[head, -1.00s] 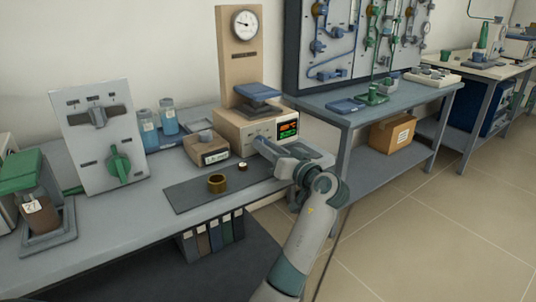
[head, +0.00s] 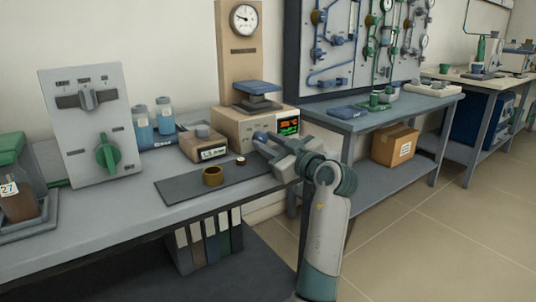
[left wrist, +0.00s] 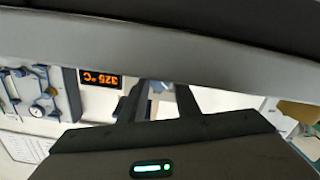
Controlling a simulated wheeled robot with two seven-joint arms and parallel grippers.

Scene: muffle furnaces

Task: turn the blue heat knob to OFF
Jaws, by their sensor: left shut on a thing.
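A beige instrument (head: 230,126) with a lit display (head: 288,126) stands at the back of the near bench. My left gripper (head: 264,141) is at its front, left of the display. It is shut on a small blue part, which I take to be the blue heat knob (head: 259,135); the fingers hide most of it, and its pointer and OFF mark cannot be read. In the left wrist view the fingers (left wrist: 158,105) reach toward the instrument, and its display (left wrist: 101,79) reads 325 °C upside down. My right gripper is not in view.
A grey panel (head: 83,145) with a grey handle and a green knob (head: 108,154) stands at the left. A brass ring (head: 212,176) lies on the dark mat (head: 190,189). A small box (head: 203,150) and blue-liquid bottles (head: 165,117) stand behind. A second bench (head: 390,112) is to the right.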

